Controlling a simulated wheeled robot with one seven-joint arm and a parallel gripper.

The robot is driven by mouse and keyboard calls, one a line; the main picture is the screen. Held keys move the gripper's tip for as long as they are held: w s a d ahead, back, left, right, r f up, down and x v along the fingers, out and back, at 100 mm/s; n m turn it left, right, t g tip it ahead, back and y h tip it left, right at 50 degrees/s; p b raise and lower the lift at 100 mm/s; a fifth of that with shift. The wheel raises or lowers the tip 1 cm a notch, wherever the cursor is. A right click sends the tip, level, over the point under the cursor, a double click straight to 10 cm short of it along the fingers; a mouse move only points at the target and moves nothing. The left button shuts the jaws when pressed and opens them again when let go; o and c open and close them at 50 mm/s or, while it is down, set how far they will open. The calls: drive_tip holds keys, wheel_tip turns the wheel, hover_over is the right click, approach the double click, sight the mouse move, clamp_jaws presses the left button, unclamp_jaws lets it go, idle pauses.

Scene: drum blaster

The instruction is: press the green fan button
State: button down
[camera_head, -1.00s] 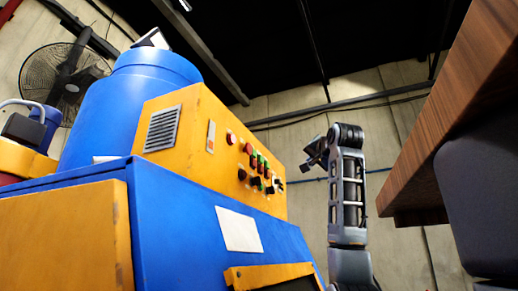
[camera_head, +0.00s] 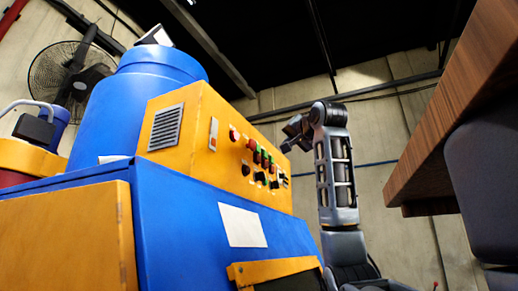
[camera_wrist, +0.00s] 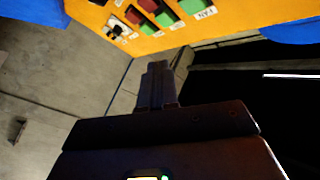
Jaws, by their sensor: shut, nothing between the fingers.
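The yellow control panel (camera_head: 190,140) faces right in the head view and carries red, green and black controls. Green buttons (camera_head: 258,157) sit among the red ones. In the wrist view a green button (camera_wrist: 194,5) at the top edge has a white label beside it that seems to read FAN upside down. A second green button (camera_wrist: 166,18) and red buttons (camera_wrist: 134,14) lie to its left. My gripper (camera_wrist: 156,70) is shut and empty, its fingertips pointing up the picture, below the panel edge and apart from the buttons. In the head view my gripper (camera_head: 293,135) is small and dark, close to the panel's right end.
The blue machine body (camera_head: 170,215) and blue drum (camera_head: 135,110) are on the left. A fan (camera_head: 70,72) stands behind. A wooden tabletop (camera_head: 450,120) juts in from the right.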

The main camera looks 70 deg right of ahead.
drive_tip(key=w, duration=0.6)
drive_tip(key=shift+w+d, duration=0.2)
drive_tip(key=shift+d, duration=0.2)
drive_tip(key=shift+w, duration=0.15)
idle(1.6)
drive_tip(key=shift+w, duration=0.25)
drive_tip(key=shift+w+d, duration=0.1)
drive_tip(key=shift+w, duration=0.35)
idle(0.8)
idle(0.3)
drive_tip(key=shift+s, duration=0.85)
drive_tip(key=shift+s, duration=0.1)
drive_tip(key=shift+s+a+b, duration=0.2)
drive_tip(key=shift+s+b, duration=0.05)
drive_tip(key=shift+s, duration=0.95)
drive_tip(key=shift+s+a+b, duration=0.2)
drive_tip(key=shift+s+b, duration=0.05)
drive_tip(key=shift+s, duration=0.95)
